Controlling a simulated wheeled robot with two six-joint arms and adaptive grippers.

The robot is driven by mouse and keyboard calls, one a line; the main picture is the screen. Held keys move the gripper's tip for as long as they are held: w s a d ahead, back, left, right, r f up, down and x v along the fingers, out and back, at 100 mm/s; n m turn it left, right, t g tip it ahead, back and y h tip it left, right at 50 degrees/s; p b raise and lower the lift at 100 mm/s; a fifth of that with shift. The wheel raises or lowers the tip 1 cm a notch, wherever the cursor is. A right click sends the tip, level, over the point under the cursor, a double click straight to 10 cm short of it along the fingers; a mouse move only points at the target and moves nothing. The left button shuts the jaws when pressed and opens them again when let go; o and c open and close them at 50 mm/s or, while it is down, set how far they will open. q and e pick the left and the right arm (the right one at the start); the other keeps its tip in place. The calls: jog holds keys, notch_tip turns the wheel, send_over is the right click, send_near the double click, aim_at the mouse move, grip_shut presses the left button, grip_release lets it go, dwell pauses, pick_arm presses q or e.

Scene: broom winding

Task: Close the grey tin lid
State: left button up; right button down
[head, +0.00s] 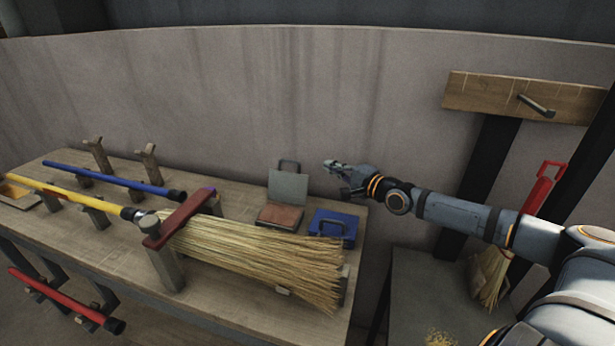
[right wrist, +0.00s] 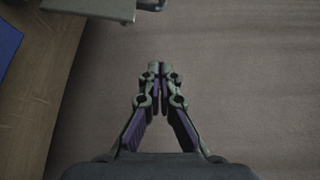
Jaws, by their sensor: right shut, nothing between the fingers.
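The grey tin (head: 281,215) stands near the back right of the workbench, with reddish-brown contents or interior showing. Its grey lid (head: 288,186) stands up, open, at the tin's back, with a dark handle loop above it. In the right wrist view part of the grey lid (right wrist: 88,8) shows at the top left. My right gripper (head: 334,167) is in the air to the right of the lid, apart from it, near the back wall. Its fingertips meet in the right wrist view (right wrist: 154,68), shut and empty. My left gripper is not in view.
A blue tin (head: 333,228) with a handle is right of the grey tin. A straw broom (head: 255,255) lies in a red clamp (head: 180,217) in front of both. A blue pole (head: 110,180) rests on wooden supports at left. A wall (head: 230,100) stands close behind.

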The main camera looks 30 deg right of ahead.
aim_at(290, 180)
pick_arm(q)
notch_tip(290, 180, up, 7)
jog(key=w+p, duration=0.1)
jog(key=p, duration=0.5)
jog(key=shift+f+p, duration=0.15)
jog(key=shift+p, duration=0.15)
pick_arm(e)
jog(key=w+a, duration=0.5)
jog(key=shift+d, duration=0.1)
